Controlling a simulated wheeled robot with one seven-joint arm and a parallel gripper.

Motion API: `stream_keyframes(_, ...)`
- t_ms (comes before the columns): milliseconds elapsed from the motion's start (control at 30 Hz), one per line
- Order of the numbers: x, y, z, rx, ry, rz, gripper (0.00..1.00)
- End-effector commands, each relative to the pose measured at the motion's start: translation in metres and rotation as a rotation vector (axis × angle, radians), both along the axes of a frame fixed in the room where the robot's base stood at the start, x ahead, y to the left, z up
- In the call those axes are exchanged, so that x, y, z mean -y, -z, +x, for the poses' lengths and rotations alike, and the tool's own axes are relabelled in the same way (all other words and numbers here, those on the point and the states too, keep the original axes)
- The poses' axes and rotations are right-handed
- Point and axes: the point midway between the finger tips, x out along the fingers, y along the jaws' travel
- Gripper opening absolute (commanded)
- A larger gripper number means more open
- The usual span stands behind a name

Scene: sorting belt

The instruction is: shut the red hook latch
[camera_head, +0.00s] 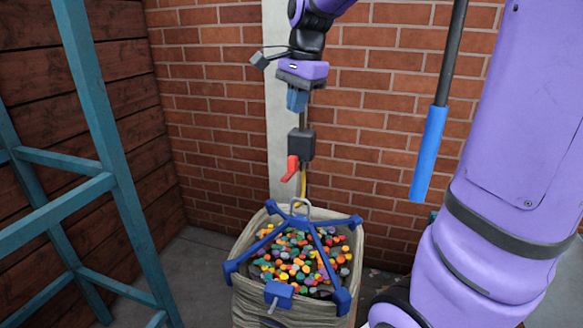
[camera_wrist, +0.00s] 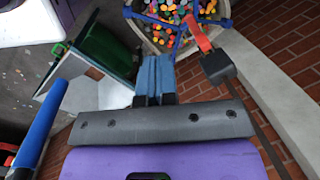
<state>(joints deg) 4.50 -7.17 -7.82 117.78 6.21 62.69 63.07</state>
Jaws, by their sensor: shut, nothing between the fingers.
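The red hook latch (camera_head: 291,168) hangs tilted below a dark box (camera_head: 301,145) on a thin rod in the head view. A yellow piece (camera_head: 303,184) hangs beside it, with its lower end near the metal ring (camera_head: 300,206) of the bag's blue frame. The red latch sticks out to the left, apart from the yellow piece. My gripper (camera_head: 297,104) is above the box, fingers pointing down, shut and empty. In the wrist view my blue fingers (camera_wrist: 154,75) are together, left of the dark box (camera_wrist: 217,67) and the red latch (camera_wrist: 198,35), apart from both.
A bag (camera_head: 262,298) full of colourful pieces, with a blue frame (camera_head: 332,268), stands below the latch. A blue-handled bar (camera_head: 429,155) hangs at right. A teal metal frame (camera_head: 100,130) stands at left; a brick wall (camera_head: 215,100) is behind. A green-edged bin (camera_wrist: 103,45) shows in the wrist view.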

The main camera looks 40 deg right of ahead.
Motion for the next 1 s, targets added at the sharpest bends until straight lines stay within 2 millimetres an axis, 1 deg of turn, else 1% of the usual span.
stream_keyframes(33, 0.007, 0.005, 0.013, -0.025, 0.067, 0.013, 0.0)
stream_keyframes(200, 0.027, 0.02, 0.048, -0.101, 0.303, 0.046, 0.0)
stream_keyframes(367, 0.047, 0.038, 0.08, -0.172, 0.524, 0.067, 0.0)
stream_keyframes(500, 0.066, 0.057, 0.106, -0.232, 0.717, 0.074, 0.0)
stream_keyframes(600, 0.078, 0.071, 0.122, -0.272, 0.844, 0.075, 0.0)
stream_keyframes(800, 0.096, 0.094, 0.144, -0.325, 1.028, 0.068, 0.0)
stream_keyframes(1000, 0.102, 0.103, 0.152, -0.344, 1.101, 0.064, 0.0)
